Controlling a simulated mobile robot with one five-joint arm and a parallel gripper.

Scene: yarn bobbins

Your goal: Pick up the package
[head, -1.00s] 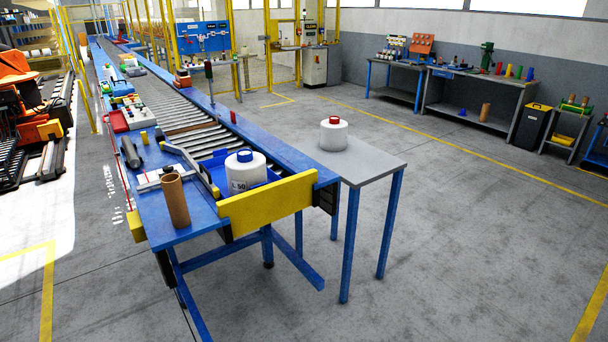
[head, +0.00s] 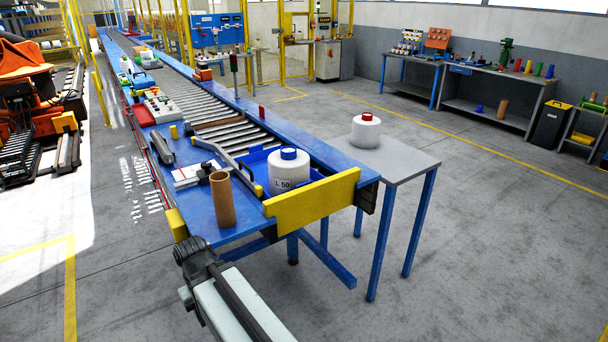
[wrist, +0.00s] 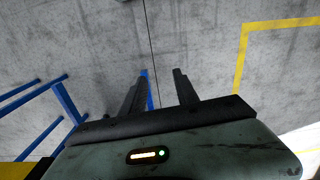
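No thing is clearly marked as a package. A white yarn bobbin with a blue cap and the label "L 50" (head: 288,174) stands upright in a blue tray at the near end of the conveyor. A second white bobbin with a red cap (head: 365,132) stands on a grey side table (head: 400,160). My gripper (wrist: 160,74) shows in the wrist view with its two dark fingers apart and nothing between them. Below it are grey floor and blue legs. My arm is at the bottom of the head view, in front of the conveyor end.
A yellow plate (head: 312,199) closes the conveyor's near end. A brown cardboard tube (head: 222,200) stands upright on the blue end surface, left of the blue-capped bobbin. Workbenches (head: 490,88) stand along the back wall.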

